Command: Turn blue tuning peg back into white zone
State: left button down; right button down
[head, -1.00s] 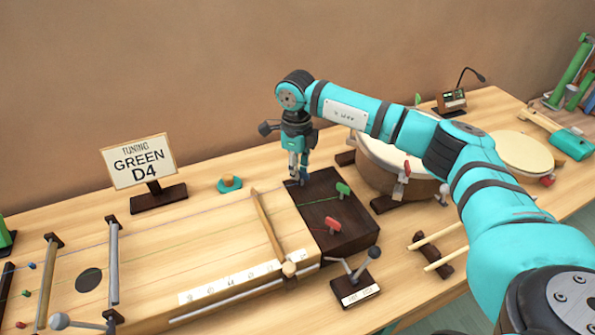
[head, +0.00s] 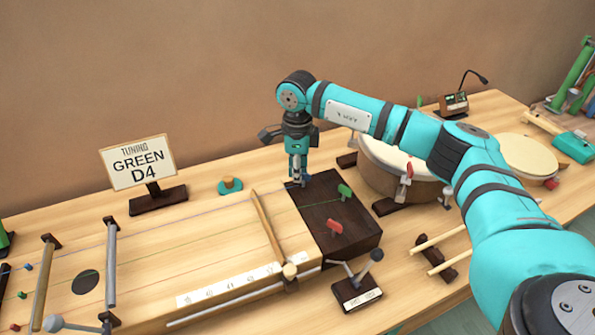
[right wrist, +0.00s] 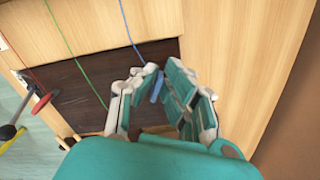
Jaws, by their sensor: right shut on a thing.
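The blue tuning peg (right wrist: 156,88) shows in the right wrist view between the fingers of my right gripper (right wrist: 154,100). In the head view my right gripper (head: 298,182) points down at the back left corner of the dark peg block (head: 352,225), shut on the blue peg, which it mostly hides. The blue string (right wrist: 128,25) runs to the peg. The green peg (head: 344,191) and red peg (head: 335,228) stand on the same block, apart from the gripper. I cannot make out a white zone beside the blue peg. My left gripper is not in view.
A sign (head: 139,163) reads "TUNING GREEN D4". A wooden bridge stick (head: 268,230) lies across the strings. A small lever stand (head: 357,290) is in front of the block. A drum (head: 395,170) stands close on the right.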

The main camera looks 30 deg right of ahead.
jog(key=shift+w+r, duration=0.1)
jog(key=shift+r, duration=0.1)
jog(key=c, duration=1.5)
grip_release()
jog(key=shift+f, duration=0.1)
notch_tip(320, 180, up, 12)
jog(key=shift+r, duration=0.1)
